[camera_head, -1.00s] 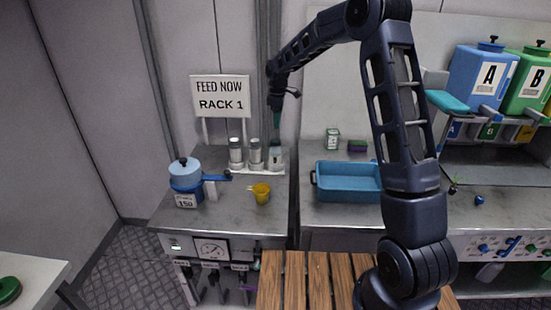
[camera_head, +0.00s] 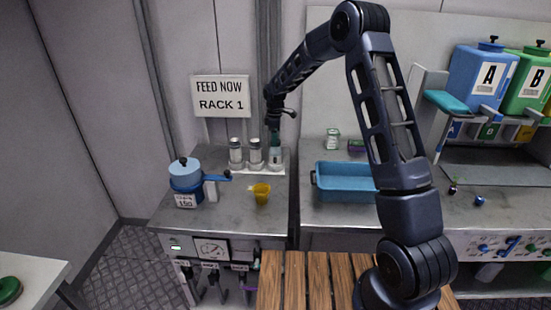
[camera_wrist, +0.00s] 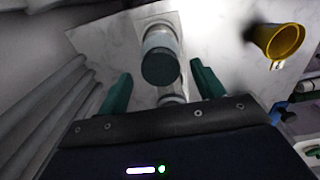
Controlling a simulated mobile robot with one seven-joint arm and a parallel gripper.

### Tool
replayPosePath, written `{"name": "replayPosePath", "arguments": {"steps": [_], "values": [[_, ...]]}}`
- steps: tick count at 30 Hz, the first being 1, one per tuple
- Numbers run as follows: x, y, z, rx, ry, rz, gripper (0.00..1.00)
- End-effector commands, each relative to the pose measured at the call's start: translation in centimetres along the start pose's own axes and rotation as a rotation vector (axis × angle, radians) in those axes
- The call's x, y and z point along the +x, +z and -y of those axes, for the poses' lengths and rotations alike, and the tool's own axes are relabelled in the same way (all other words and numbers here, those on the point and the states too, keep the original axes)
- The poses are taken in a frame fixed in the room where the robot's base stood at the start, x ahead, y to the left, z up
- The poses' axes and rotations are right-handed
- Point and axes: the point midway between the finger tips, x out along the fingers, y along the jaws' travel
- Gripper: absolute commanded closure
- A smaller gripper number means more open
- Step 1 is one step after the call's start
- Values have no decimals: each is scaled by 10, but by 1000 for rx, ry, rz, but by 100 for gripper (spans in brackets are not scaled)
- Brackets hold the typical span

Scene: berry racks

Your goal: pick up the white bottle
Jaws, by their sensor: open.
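Three white bottles with grey caps stand in a row at the back of the left counter: a left one (camera_head: 236,155), a middle one (camera_head: 256,157) and a right one (camera_head: 276,160). My gripper (camera_head: 275,145) points down just over the right bottle. In the wrist view, my gripper (camera_wrist: 161,72) has its two teal fingers apart, with a capped bottle (camera_wrist: 161,40) between and beyond them. A second bottle (camera_wrist: 171,98) is mostly hidden there by my gripper body. I see no finger clearly touching a bottle.
A yellow cup (camera_head: 260,193), also in the wrist view (camera_wrist: 278,42), stands in front of the bottles. A blue pot (camera_head: 186,178) is at left, a sign (camera_head: 221,100) behind. A blue tray (camera_head: 345,196) lies on the right counter.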

Motion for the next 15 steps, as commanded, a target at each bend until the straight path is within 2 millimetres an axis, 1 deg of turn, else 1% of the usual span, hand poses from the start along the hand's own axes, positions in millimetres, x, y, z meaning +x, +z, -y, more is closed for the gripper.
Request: {"name": "replayPosePath", "arguments": {"steps": [3, 6, 9, 14, 15], "values": [[18, 2, 2, -1, -2, 2, 32], [29, 2, 2, -1, -1, 1, 32], [33, 2, 1, -1, 0, 1, 32], [32, 2, 1, -1, 0, 0, 32], [32, 2, 1, -1, 0, 0, 38]]}}
